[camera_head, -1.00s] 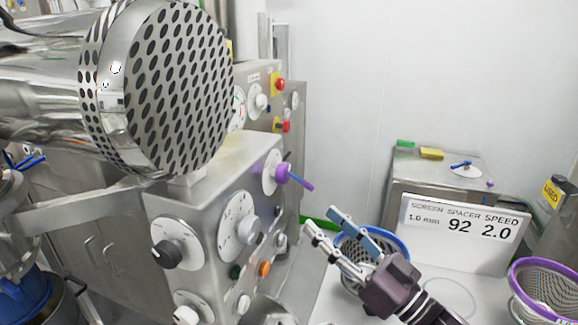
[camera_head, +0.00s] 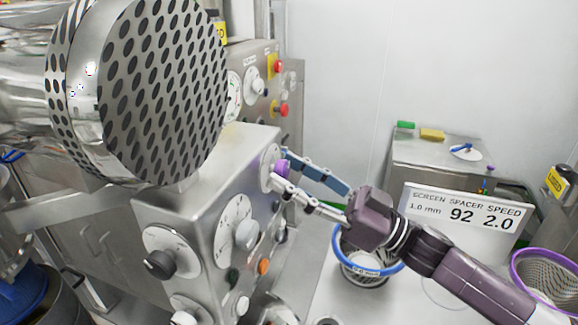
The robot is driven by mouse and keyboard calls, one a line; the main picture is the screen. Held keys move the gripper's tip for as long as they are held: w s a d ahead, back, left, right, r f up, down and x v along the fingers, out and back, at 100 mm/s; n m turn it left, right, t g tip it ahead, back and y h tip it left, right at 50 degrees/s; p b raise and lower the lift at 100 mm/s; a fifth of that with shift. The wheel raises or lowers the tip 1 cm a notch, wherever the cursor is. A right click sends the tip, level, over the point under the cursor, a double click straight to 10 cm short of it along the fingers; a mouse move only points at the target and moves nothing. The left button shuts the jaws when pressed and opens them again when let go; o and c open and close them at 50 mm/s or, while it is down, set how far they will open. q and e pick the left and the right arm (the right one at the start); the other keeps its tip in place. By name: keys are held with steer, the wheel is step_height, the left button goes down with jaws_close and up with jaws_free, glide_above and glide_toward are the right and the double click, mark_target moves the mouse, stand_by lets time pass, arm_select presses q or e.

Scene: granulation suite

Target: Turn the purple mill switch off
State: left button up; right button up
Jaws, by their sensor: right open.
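The purple mill switch (camera_head: 281,169) sits on a round white dial at the upper right of the steel mill panel (camera_head: 205,205). My right gripper (camera_head: 279,170) is open, with its fingertips at the switch, one on the upper far side and one on the lower near side. The fingers hide most of the switch's lever, and I cannot tell whether they touch it. My left gripper is not in view.
A large perforated drum (camera_head: 165,90) stands left of the switch. A black knob (camera_head: 160,263), a grey knob (camera_head: 247,235) and an orange button (camera_head: 263,267) are on the same panel. A blue-rimmed basket (camera_head: 366,268) lies below my right arm; a sign (camera_head: 465,217) stands right.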

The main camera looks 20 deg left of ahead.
steer(key=shift+a+r, duration=0.15)
steer(key=shift+a, duration=0.1)
